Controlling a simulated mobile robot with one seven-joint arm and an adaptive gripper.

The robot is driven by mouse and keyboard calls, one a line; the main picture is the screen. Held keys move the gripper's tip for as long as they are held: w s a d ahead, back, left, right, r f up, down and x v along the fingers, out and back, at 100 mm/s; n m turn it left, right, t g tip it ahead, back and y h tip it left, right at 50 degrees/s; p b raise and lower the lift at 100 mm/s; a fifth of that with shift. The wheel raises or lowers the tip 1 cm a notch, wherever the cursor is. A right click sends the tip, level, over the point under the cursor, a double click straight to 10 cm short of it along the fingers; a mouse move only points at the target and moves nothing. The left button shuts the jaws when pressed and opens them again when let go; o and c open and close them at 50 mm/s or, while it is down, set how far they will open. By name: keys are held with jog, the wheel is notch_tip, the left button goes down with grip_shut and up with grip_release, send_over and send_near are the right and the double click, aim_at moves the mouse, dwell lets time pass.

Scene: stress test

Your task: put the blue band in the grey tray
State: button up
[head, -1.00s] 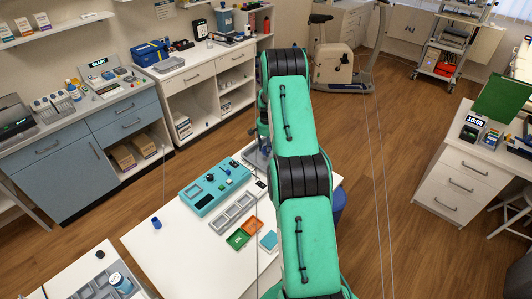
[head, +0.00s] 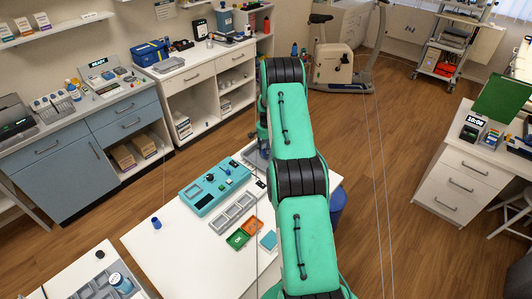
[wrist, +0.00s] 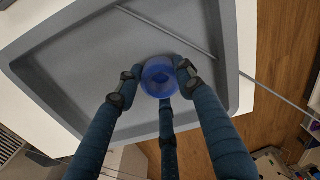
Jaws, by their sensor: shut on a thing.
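In the wrist view, the blue band (wrist: 149,85) is a translucent blue ring between the fingertips of my gripper (wrist: 158,76). The dark blue fingers are closed around it. The grey tray (wrist: 85,60) lies behind the band, with raised sloping walls, and the band appears over its inside. I cannot tell whether the band touches the tray floor. In the head view, part of the grey tray (head: 249,155) shows at the far edge of the white table; my arm hides the rest of it, the gripper and the band.
A thin grey rod (wrist: 165,30) crosses the tray in the wrist view. On the white table (head: 165,260) are a teal device (head: 205,198), a grey compartment tray (head: 222,224), green and orange boxes (head: 238,239) and a small blue cylinder (head: 156,223). The table's front left is mostly clear.

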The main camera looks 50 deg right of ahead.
jog(key=shift+f, duration=0.25)
jog(key=o, duration=1.1)
jog(key=shift+o, duration=0.2)
jog(key=shift+r, duration=0.1)
notch_tip(320, 180, up, 12)
jog(key=shift+r, duration=0.1)
dwell(0.6)
